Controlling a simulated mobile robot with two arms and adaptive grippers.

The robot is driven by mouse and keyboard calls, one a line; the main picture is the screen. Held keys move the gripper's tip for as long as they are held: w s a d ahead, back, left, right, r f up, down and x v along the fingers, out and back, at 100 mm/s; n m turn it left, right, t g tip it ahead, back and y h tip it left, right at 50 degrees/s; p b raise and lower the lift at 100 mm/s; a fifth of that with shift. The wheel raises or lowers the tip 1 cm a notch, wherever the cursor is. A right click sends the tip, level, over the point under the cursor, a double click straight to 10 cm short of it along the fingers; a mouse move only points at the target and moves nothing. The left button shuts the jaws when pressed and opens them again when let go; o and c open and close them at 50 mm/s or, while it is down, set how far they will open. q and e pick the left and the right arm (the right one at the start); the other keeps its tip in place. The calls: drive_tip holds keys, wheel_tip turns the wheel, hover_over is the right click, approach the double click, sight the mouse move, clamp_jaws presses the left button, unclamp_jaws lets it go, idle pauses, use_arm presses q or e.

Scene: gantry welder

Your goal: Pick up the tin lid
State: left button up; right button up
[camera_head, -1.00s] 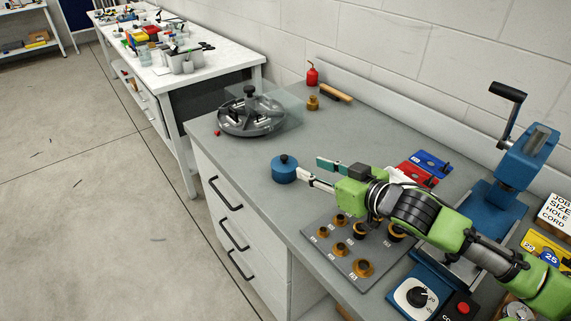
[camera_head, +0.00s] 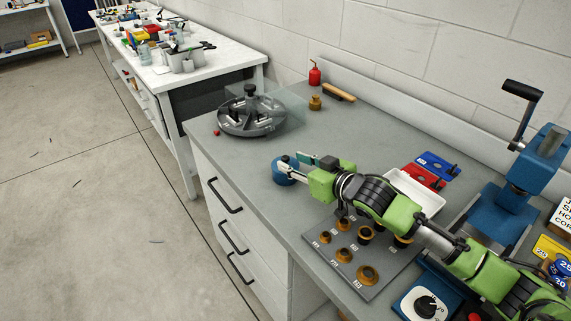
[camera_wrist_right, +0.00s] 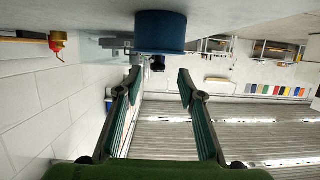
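The blue round tin (camera_head: 281,177) stands upright on the grey bench near its front edge. Its lid is partly hidden behind my right gripper in the head view. In the right wrist view, which is upside down, the tin (camera_wrist_right: 160,32) shows with a dark lid knob (camera_wrist_right: 158,63). My right gripper (camera_head: 294,159) is over the tin at lid height. In the wrist view my right gripper (camera_wrist_right: 158,78) is open and empty, its fingers spread to either side of the knob's line. I cannot tell if they touch it. My left gripper is not in view.
A round grey fixture (camera_head: 250,114) stands at the far left of the bench. A plate with several brass rings (camera_head: 350,250) and a blue press (camera_head: 540,165) are nearer.

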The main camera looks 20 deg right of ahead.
sight(286, 158)
drive_tip(key=x, duration=0.5)
drive_tip(key=shift+d+p, duration=0.1)
drive_tip(key=shift+p, duration=0.25)
clamp_jaws()
drive_tip(key=shift+r, duration=0.1)
